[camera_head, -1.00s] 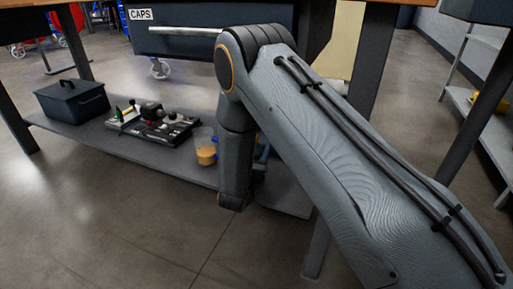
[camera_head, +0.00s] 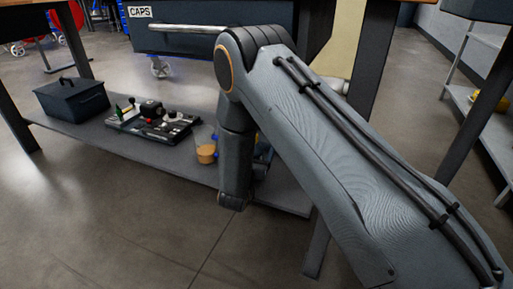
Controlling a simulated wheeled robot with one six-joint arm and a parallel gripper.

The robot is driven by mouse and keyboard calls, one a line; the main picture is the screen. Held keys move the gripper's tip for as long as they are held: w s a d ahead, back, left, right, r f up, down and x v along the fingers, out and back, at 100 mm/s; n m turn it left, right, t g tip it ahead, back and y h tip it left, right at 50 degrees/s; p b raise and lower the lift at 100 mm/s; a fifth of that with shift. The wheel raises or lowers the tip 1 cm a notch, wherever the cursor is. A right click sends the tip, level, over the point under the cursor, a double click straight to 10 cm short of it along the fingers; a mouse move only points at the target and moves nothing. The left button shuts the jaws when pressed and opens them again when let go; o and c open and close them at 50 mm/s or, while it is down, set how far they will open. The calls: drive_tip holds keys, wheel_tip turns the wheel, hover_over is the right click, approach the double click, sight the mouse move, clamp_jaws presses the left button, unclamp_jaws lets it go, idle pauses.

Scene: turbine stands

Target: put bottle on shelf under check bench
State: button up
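The shelf under the bench (camera_head: 130,152) is a low dark grey board between the bench legs. On it, just left of my arm, is a small tan or amber item (camera_head: 206,153) with a pale, clear-looking part above it. This may be the bottle, but my arm is close against it and I cannot be sure. Bits of blue show on both sides of my forearm there. My gripper is hidden behind my own arm, so its fingers and anything in them cannot be seen.
A dark lidded toolbox (camera_head: 72,98) and a tray of small parts (camera_head: 152,119) stand on the left of the shelf. A dark drawer unit labelled CAPS (camera_head: 190,14) is behind. Bench legs (camera_head: 318,235) flank my arm. Floor in front is clear.

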sight(259, 152)
drive_tip(key=shift+s, duration=0.15)
drive_tip(key=p+v, duration=0.4)
drive_tip(key=v, duration=0.2)
drive_tip(key=shift+s, duration=0.35)
idle(0.5)
